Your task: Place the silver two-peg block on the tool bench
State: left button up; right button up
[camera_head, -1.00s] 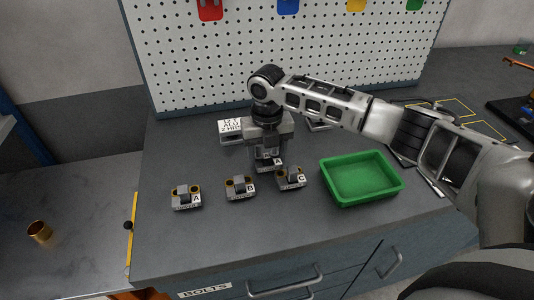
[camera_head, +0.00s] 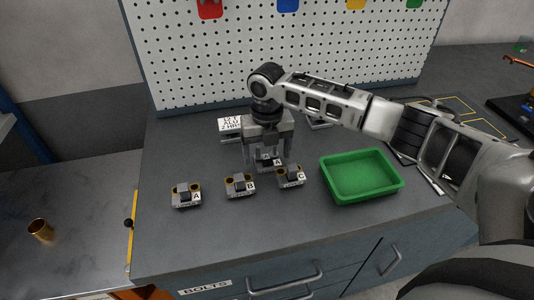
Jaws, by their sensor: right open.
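A small silver-grey block (camera_head: 268,164) with a label that seems to read A sits on the tool bench (camera_head: 215,235), behind the row of small labelled blocks. Its top and pegs are largely hidden by my right gripper (camera_head: 265,162). The right gripper points down over this block, with its fingers open and apart on either side of it. The block appears to rest on the bench surface. My left gripper is not in view.
Small blocks labelled A (camera_head: 186,195), B (camera_head: 240,185) and C (camera_head: 291,177) stand in front. A green tray (camera_head: 362,198) is to the right. A white sign (camera_head: 230,125) stands behind. A brass cup (camera_head: 40,231) is on the left table. The front of the bench is clear.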

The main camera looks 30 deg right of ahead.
aim_at(267, 160)
notch_tip(267, 160, up, 11)
jog(key=shift+r+b, duration=0.15)
jog(key=shift+b, duration=0.15)
dwell(0.5)
